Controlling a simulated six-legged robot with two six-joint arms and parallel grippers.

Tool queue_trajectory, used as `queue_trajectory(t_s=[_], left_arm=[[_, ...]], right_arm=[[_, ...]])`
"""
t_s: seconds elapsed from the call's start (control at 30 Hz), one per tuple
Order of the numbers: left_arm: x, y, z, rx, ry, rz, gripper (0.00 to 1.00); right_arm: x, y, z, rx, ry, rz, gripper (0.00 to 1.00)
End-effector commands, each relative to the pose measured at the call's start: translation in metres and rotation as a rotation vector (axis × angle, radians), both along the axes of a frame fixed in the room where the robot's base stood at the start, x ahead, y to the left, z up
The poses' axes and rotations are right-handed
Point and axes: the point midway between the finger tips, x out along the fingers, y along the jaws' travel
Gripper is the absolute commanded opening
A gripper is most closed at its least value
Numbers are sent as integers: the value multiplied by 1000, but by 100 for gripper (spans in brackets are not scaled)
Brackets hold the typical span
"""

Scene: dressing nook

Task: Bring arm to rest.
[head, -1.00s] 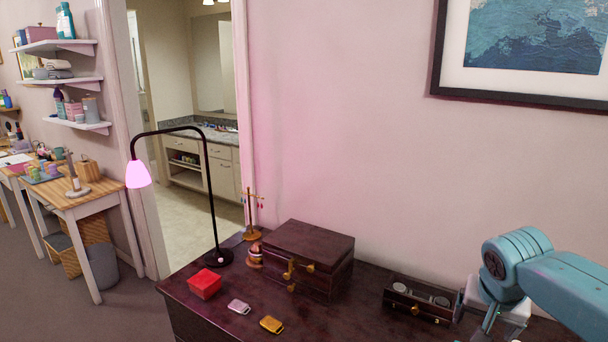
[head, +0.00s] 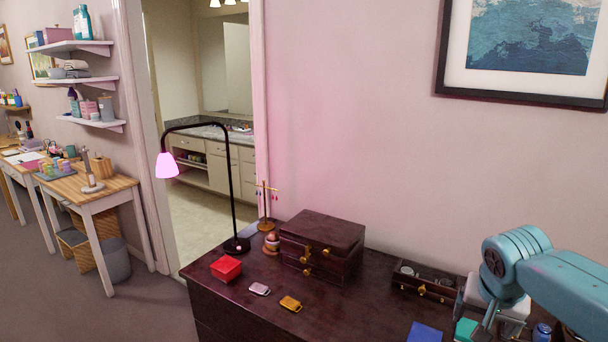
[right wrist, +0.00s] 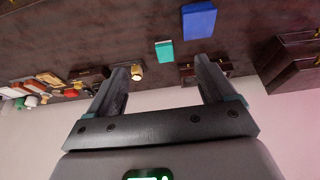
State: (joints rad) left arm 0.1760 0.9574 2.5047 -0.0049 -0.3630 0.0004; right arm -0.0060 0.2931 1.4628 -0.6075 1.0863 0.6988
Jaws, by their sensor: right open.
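My right arm (head: 540,275) enters the head view from the right edge, bent over the right part of the dark dresser top (head: 370,315). Its gripper hangs low there and is mostly hidden. In the right wrist view the right gripper (right wrist: 161,66) is open, with its two dark fingers well apart and nothing between them. A teal block (right wrist: 164,51) and a blue block (right wrist: 199,20) lie beyond the fingertips, apart from them. My left gripper is not in view.
The dresser top holds a wooden jewelry box (head: 322,245), a red box (head: 226,268), a lamp (head: 237,245), an earring stand (head: 266,205), two small cases and an open watch box (head: 422,284). Bare surface lies at the front middle. A doorway opens at left.

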Motion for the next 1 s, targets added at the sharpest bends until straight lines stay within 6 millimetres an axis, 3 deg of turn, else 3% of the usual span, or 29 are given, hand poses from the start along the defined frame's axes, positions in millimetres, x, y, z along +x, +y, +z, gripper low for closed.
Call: queue_trajectory(t_s=[0.03,0.37,0.57,0.67,0.8,0.9,1.0], left_arm=[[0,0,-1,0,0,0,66],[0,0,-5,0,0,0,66],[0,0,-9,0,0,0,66],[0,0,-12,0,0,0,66],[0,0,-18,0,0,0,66],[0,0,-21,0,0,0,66],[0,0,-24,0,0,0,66]], right_arm=[[2,6,-16,9,17,25,83],[9,50,-106,98,75,189,83],[-8,91,-188,195,123,305,83],[-32,121,-246,271,154,367,83],[-96,167,-334,394,199,428,83],[-151,190,-378,452,224,437,83],[-198,202,-404,474,244,433,83]])
